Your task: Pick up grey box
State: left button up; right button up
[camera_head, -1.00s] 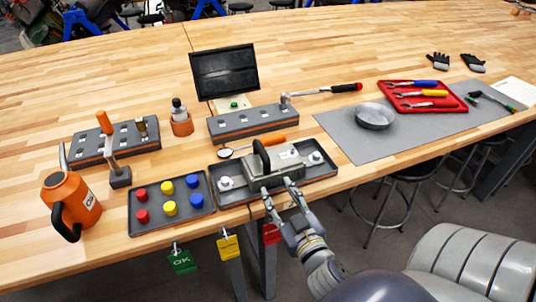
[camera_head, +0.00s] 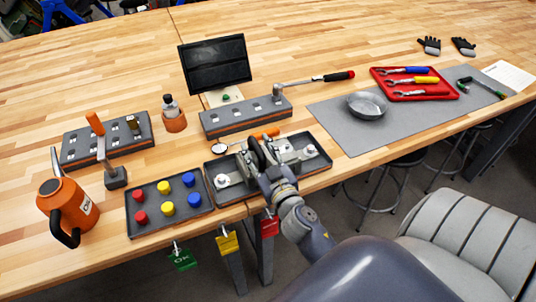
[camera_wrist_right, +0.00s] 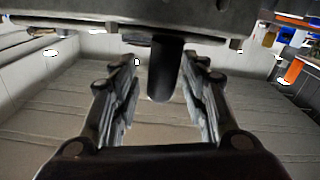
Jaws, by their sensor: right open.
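The grey box (camera_head: 293,157) with a black loop handle sits in the dark tray (camera_head: 325,165) near the table's front edge. My right gripper (camera_head: 262,156) is over the box at its handle and covers part of both in the head view. In the right wrist view, the black handle (camera_wrist_right: 163,70) stands between the two open fingers (camera_wrist_right: 163,95), with gaps on both sides. The box body spans the top of that view. My left gripper is not in view.
A tray of coloured knobs (camera_head: 140,231) lies to the left, with an orange can (camera_head: 72,208) beyond it. A slotted grey block (camera_head: 240,118) and a dark screen (camera_head: 215,65) stand behind. The wooden table (camera_head: 330,40) is clear at the back.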

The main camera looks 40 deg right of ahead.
jog(key=shift+w+d, duration=0.15)
jog(key=shift+w, duration=0.5)
jog(key=shift+w+d, duration=0.1)
jog(key=shift+w, duration=0.25)
jog(key=shift+w+f, duration=0.1)
grip_shut()
jog(key=shift+r, duration=0.35)
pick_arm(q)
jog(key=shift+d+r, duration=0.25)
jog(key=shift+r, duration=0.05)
pick_arm(e)
jog(key=shift+f, duration=0.1)
